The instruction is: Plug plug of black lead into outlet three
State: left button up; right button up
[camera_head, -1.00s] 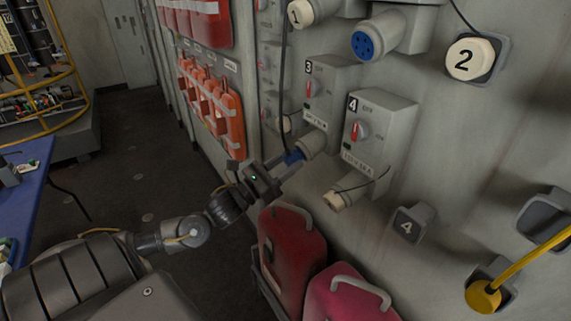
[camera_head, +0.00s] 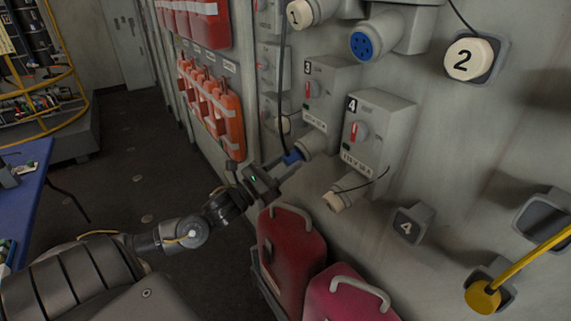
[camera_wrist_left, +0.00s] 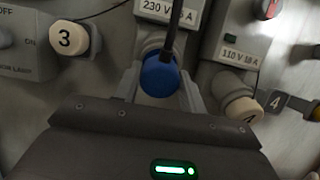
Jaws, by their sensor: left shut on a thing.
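The blue plug (camera_head: 293,158) of the black lead (camera_head: 283,90) is between the fingers of my left gripper (camera_head: 281,171), which is shut on it. The plug points at the grey round mouth of outlet three (camera_head: 314,143), under the box marked 3, and appears to meet it. How deep it sits cannot be told. In the left wrist view, the blue plug (camera_wrist_left: 160,76) covers most of that mouth, and the black lead (camera_wrist_left: 176,30) runs up from it. My right gripper is not in view.
Box 4 (camera_head: 372,132) stands close on the right, with a cream-capped outlet (camera_head: 338,200) below. Cap 3 (camera_wrist_left: 72,38) is left of the plug. Red canisters (camera_head: 291,245) stand below my gripper. A blue table (camera_head: 25,195) is at the far left.

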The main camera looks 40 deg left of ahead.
pick_arm(q)
jog(key=shift+w+d+r, duration=0.1)
jog(key=shift+w+r, duration=0.05)
jog(key=shift+w, duration=0.25)
dwell(0.5)
jog(key=o, duration=1.4)
jog(key=shift+s+f, duration=0.25)
jog(key=shift+b+v, duration=1.8)
jog(key=shift+v, duration=3.3)
jog(key=shift+r, duration=0.1)
